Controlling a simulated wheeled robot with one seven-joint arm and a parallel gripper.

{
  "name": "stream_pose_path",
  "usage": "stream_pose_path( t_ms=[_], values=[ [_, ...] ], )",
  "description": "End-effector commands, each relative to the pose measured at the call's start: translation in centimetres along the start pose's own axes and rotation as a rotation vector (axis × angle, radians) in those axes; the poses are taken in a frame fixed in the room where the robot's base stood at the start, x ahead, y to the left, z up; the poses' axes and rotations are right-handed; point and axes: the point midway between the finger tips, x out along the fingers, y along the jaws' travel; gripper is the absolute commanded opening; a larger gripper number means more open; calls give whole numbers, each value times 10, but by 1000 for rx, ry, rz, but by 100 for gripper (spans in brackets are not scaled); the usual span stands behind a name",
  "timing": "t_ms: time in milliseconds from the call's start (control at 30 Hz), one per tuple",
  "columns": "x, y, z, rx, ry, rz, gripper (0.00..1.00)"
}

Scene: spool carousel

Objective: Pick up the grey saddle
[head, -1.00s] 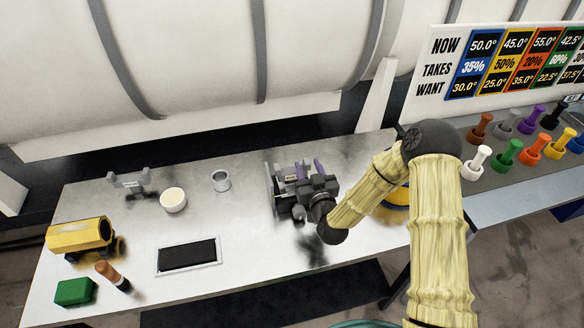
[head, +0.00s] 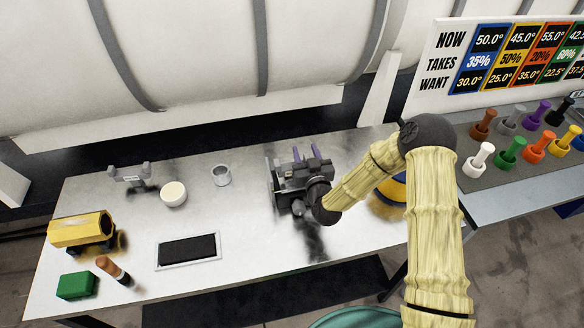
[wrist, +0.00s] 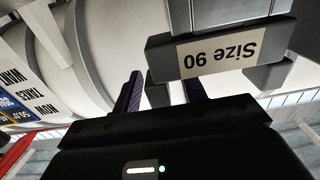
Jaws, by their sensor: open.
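A grey saddle (wrist: 240,55) with a white "Size 90" label fills the upper right of the wrist view, upside down there. It has a prong at each end. My gripper (wrist: 163,80) is open, with two purple fingers. One prong shows between the fingers, with gaps beside it; I cannot tell whether they touch. In the head view my gripper (head: 306,152) is over the middle of the bench, and the grey piece beside it is partly hidden by it. Another grey two-pronged piece with a label (head: 129,176) stands at the bench's far left.
On the bench (head: 225,215) are a cream round pot (head: 173,194), a metal cup (head: 221,175), a black framed pad (head: 188,252), a yellow cylinder block (head: 80,232), a green block (head: 77,286) and a brown peg (head: 114,270). Coloured spools (head: 508,152) stand at right. A white tank (head: 200,60) is behind.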

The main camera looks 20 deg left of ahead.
Motion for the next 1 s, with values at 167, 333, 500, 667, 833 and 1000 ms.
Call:
stream_pose_path(
  t_ms=[167,333,500,667,833,1000],
  values=[
    [0,-1,0,0,0,-2,42],
    [0,-2,0,0,1,-3,20],
    [0,-3,0,0,1,-5,0],
    [0,-3,-1,0,1,-5,0],
    [0,-2,-4,0,2,-4,0],
    [0,-3,-17,-1,4,-5,0]
  ],
)
